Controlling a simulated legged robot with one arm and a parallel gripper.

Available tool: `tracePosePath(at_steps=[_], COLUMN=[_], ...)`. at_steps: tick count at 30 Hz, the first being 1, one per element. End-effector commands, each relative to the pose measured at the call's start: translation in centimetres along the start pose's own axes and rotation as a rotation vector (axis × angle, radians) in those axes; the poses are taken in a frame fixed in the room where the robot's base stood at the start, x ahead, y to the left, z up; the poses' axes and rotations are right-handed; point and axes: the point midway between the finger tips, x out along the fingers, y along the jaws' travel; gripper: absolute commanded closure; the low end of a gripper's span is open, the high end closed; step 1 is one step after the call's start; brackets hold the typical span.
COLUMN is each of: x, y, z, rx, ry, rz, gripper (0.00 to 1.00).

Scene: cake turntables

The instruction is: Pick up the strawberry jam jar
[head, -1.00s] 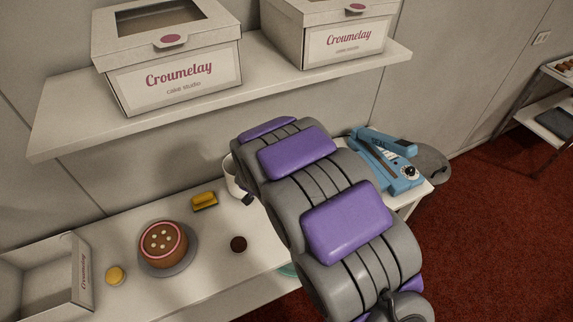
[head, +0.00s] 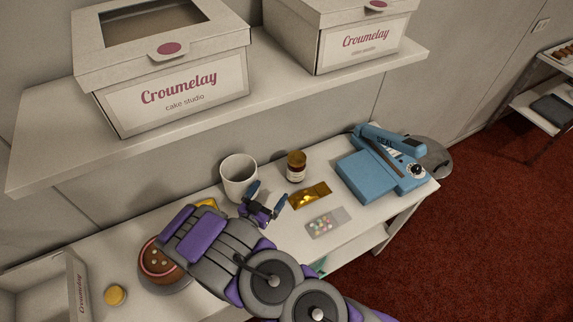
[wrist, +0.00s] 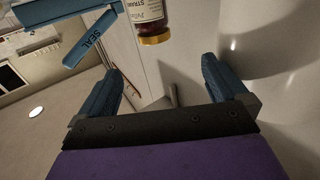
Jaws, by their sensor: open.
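The strawberry jam jar (head: 296,168) stands upright on the white table, with an amber lid and a pale label. In the wrist view the jar (wrist: 149,18) appears upside down at the top edge, partly cut off, its label showing "STRAW". My gripper (head: 267,195) is open and empty, to the left of and nearer than the jar, apart from it. Both fingers of my gripper (wrist: 163,72) show in the wrist view, with the jar beyond their tips.
A gold packet (head: 310,195) and a clear packet of colored pieces (head: 327,222) lie in front of the jar. A blue sealer (head: 375,172) stands right. The shelf (head: 300,88) with cake boxes overhangs behind.

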Motion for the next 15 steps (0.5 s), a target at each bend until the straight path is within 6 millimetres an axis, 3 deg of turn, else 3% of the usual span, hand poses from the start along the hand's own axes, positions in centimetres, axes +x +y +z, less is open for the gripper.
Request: tracePosePath(at_steps=[5, 15], x=[2.1, 7.1], y=[0.5, -1.1], z=[0.0, 0.6], rx=[-0.001, -0.016], ry=[0.004, 0.010], rz=[0.009, 0.007], gripper=[0.00, 0.00])
